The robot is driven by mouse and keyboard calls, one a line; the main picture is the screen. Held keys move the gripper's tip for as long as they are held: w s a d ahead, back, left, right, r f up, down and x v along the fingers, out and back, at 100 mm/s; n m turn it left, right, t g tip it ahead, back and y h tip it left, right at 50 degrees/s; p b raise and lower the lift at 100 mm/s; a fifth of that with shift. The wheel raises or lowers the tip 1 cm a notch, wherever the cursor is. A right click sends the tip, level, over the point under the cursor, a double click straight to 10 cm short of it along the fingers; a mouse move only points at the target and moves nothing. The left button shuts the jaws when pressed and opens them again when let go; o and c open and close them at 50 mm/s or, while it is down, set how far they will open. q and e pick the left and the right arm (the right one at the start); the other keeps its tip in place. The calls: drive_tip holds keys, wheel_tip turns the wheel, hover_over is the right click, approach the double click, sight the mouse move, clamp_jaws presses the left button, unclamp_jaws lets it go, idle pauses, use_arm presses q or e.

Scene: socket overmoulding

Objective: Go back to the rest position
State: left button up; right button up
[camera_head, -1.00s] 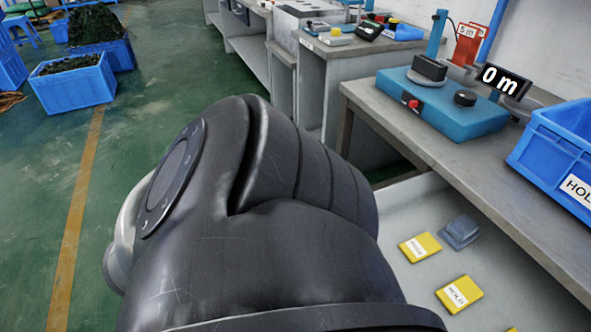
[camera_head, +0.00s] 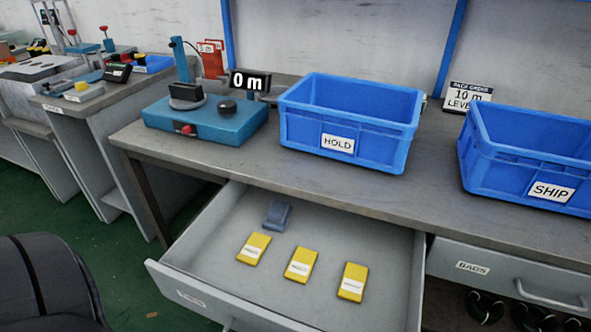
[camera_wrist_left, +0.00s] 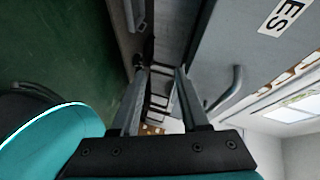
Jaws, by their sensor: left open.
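My left gripper (camera_wrist_left: 161,80) shows in the left wrist view with its two dark fingers apart and nothing seen between them. It is near a grey drawer front (camera_wrist_left: 245,50) with a handle (camera_wrist_left: 227,90) and a label ending in "ES". In the head view only a dark part of my arm shows at the lower left, and the left gripper is out of that view. My right gripper is in neither view.
An open drawer (camera_head: 390,265) juts from the bench, holding three yellow labelled pieces (camera_head: 300,265) and a blue-grey piece (camera_head: 277,213). On the bench stand a teal device (camera_head: 205,125), a blue HOLD bin (camera_head: 345,125) and a blue SHIP bin (camera_head: 530,165). Green floor lies left.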

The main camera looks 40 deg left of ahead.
use_arm(q)
wheel_tip(320, 180, down, 9)
drive_tip(key=w+d+n+g+y+p, duration=0.1)
drive_tip(key=w+n+g+y+p, duration=0.15)
drive_tip(key=n+g+y, duration=0.4)
drive_tip(key=s+d+f+n+g+h+p, duration=0.1)
drive_tip(key=s+d+f+n+g+p, duration=0.2)
drive_tip(key=n, duration=0.6)
wheel_tip(320, 180, down, 3)
drive_tip(key=s+d+g, duration=0.1)
drive_tip(key=d+g, duration=0.1)
drive_tip(key=g, duration=0.1)
drive_tip(key=shift+s+d, duration=0.15)
drive_tip(key=shift+s, duration=0.25)
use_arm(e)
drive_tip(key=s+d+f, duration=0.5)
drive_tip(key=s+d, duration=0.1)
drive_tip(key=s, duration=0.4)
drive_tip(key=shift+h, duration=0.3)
